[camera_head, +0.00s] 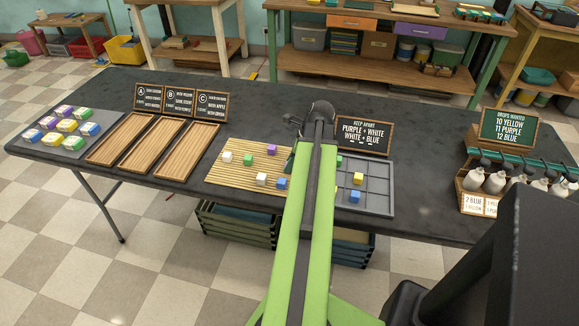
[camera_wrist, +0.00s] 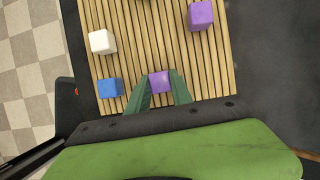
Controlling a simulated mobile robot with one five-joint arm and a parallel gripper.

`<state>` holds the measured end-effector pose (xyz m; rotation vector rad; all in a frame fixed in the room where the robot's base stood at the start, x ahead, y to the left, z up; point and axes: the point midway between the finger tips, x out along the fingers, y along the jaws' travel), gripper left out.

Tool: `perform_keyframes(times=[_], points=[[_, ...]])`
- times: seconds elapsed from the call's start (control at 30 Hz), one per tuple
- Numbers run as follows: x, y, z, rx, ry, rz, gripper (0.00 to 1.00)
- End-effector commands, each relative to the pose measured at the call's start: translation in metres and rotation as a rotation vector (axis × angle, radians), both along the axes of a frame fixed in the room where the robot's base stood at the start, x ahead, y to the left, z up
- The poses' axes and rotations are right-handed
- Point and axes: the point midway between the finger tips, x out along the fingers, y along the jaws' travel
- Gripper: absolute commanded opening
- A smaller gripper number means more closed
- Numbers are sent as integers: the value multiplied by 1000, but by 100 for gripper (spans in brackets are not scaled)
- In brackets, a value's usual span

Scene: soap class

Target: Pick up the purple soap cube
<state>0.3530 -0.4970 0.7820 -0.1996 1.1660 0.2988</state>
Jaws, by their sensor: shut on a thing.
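In the wrist view, a purple soap cube (camera_wrist: 159,82) sits between the two green fingers of my gripper (camera_wrist: 160,88), which are shut on it. The slatted bamboo mat is directly beneath it; I cannot tell whether the cube touches the mat. A second purple cube (camera_wrist: 201,15) lies on the mat further up and right, apart from my gripper. In the head view, a purple cube (camera_head: 271,149) shows on the mat left of my arm. My arm hides the held cube there.
The slatted mat (camera_head: 228,177) also bears white (camera_wrist: 102,41) and blue (camera_wrist: 110,87) cubes close to my gripper, and a green cube (camera_head: 248,159). A grey divided tray (camera_head: 375,174) stands right of my arm. Wooden trays (camera_head: 187,150) and a cube-filled grey tray (camera_head: 72,148) stand left.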

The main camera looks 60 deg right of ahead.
Motion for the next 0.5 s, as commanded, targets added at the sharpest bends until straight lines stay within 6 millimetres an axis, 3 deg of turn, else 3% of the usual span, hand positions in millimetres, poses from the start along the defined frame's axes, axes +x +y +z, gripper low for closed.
perform_keyframes(times=[0.27, 0.5], points=[[0, 0, 1, 0, 0, 0, 0], [0, 0, 24, 0, 0, 0, 0]])
